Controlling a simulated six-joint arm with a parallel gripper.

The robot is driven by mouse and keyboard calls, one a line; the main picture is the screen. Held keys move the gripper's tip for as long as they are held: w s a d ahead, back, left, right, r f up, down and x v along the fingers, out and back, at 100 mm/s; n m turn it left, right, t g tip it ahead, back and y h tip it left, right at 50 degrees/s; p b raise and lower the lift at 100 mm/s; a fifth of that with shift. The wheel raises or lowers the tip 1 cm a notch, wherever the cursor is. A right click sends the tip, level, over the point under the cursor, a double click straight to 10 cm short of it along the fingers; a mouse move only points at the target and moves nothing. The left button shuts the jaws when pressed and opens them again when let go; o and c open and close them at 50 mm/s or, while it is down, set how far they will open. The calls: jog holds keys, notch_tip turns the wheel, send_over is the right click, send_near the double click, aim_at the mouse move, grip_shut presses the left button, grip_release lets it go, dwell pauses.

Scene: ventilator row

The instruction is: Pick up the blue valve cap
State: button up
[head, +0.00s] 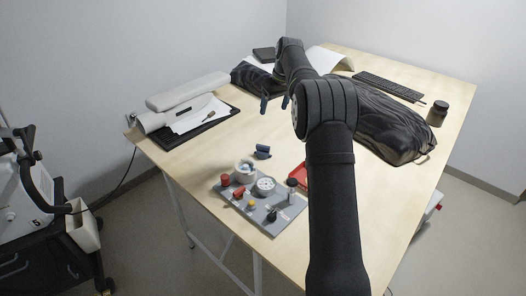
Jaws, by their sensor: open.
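A dark blue piece (262,152), which looks like the blue valve cap, lies on the bare table just behind the grey panel. It is small in the picture and its exact shape is hard to tell. A white round cup or fitting (241,176) on the panel has something light blue (246,167) in its top. My gripper (275,103) hangs above the table, farther back than the dark blue piece and apart from it. Its two dark blue fingers are spread, with nothing seen between them. My arm hides part of the table.
The grey panel (259,214) carries red, yellow and black knobs and a grey round dial (265,186). A red tray (298,176) is partly behind my arm. Black bags (392,128), a keyboard (389,86), a dark jar (437,114) and a black tray with papers (213,127) surround clear tabletop.

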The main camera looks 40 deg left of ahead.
jog(key=a+f+n+h, duration=0.1)
jog(key=a+f+n, duration=0.35)
jog(key=n, duration=0.25)
send_near(263, 146)
jog(key=shift+n, duration=0.3)
jog(key=f, duration=0.2)
jog(key=a+f, duration=0.1)
jog(key=f, duration=0.3)
jog(key=shift+s+a+f, duration=0.25)
jog(key=shift+a, duration=0.15)
jog(key=shift+w+d+f, duration=0.1)
jog(key=shift+d+f, duration=0.05)
jog(key=shift+f, duration=2.55)
jog(key=shift+c, duration=0.2)
jog(key=c, duration=1)
